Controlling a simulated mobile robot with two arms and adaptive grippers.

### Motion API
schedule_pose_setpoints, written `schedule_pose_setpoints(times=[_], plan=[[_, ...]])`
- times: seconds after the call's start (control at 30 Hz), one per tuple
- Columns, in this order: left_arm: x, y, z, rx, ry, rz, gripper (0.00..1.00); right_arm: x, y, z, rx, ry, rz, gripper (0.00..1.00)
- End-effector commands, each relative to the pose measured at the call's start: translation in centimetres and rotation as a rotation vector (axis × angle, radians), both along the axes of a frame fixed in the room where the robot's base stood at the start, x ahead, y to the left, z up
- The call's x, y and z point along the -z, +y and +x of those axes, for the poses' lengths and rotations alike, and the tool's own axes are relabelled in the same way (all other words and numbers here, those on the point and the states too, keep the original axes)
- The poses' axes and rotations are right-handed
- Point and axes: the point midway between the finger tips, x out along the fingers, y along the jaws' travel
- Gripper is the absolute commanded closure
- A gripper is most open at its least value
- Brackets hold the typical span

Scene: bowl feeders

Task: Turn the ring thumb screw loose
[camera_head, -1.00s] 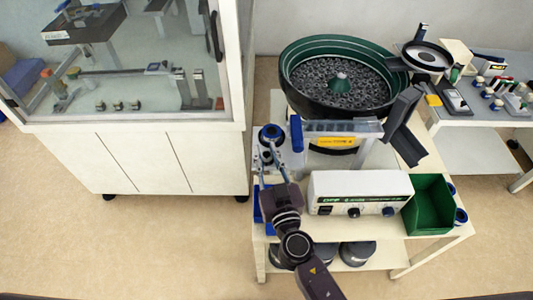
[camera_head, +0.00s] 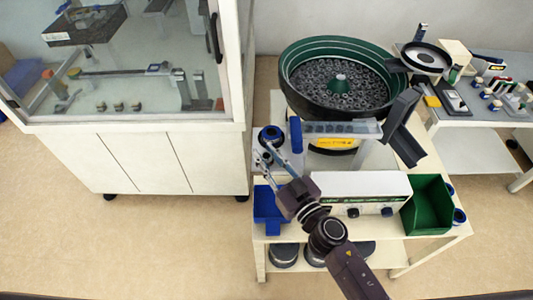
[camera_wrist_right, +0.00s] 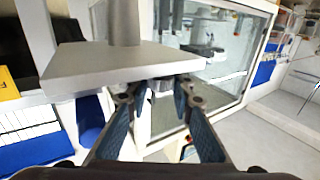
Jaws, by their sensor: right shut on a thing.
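The gripper is shut on this part. The screw's thread is hidden. My left gripper is not in view.
A green bowl feeder (camera_head: 295,55) full of dark parts stands behind. A white controller box (camera_head: 350,187), a blue bin (camera_head: 266,212) and a green bin (camera_head: 428,207) sit at the table's front. A glass-walled cabinet (camera_head: 115,125) stands to the left, with open floor in front.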

Motion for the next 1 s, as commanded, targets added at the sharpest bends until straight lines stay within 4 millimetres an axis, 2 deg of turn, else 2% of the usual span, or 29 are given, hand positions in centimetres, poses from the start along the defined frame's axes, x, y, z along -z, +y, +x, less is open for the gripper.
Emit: schedule_pose_setpoints(times=[0.3,0.5,0.67,1.0], plan=[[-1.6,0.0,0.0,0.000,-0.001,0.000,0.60,-0.2,-0.4,0.3,-0.232,0.000,-0.010,1.00],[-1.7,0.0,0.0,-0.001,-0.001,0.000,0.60,0.0,-0.4,0.4,-0.422,-0.002,-0.009,1.00],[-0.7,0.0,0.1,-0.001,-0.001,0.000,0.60,0.2,-0.4,0.4,-0.571,-0.002,-0.007,1.00],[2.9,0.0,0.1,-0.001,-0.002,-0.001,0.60,0.5,-0.2,0.4,-0.834,-0.003,-0.005,1.00]])
